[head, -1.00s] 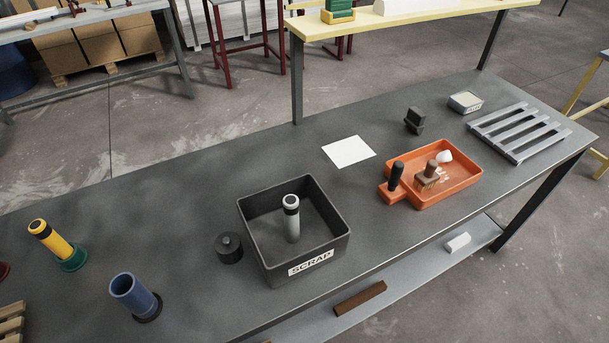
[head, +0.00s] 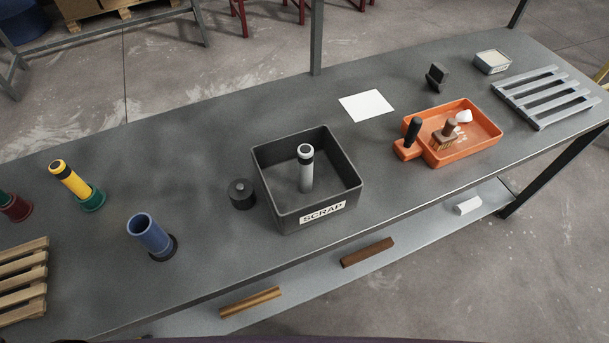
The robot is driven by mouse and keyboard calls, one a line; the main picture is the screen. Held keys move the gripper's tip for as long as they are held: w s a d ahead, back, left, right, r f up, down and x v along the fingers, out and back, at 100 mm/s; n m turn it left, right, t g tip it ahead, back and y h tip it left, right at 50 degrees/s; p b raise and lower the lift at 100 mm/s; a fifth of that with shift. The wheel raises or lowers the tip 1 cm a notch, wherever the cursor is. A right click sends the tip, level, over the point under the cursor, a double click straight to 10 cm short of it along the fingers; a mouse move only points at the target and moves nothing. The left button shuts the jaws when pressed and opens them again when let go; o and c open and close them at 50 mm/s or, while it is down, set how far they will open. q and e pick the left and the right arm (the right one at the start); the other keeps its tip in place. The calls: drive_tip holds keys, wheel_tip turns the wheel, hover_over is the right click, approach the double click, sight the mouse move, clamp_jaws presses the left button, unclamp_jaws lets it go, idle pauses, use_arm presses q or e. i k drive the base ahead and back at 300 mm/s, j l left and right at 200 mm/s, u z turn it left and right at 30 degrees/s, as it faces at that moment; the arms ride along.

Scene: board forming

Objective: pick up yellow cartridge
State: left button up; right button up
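The yellow cartridge (head: 72,180) has a black band near its top and stands tilted to the left in a green round holder (head: 93,200) at the left of the table. Its lower end is hidden inside the holder. Neither of my grippers shows in the head view.
On the table (head: 210,270) stand a blue tube (head: 150,236), a red holder (head: 17,207), a wooden pallet (head: 22,283), a black knobbed weight (head: 241,194) and a scrap bin (head: 285,216) holding a grey cartridge (head: 306,172). An orange dustpan (head: 478,150) and grey rack (head: 550,97) are right.

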sight(61, 170)
drive_tip(key=u, duration=1.65)
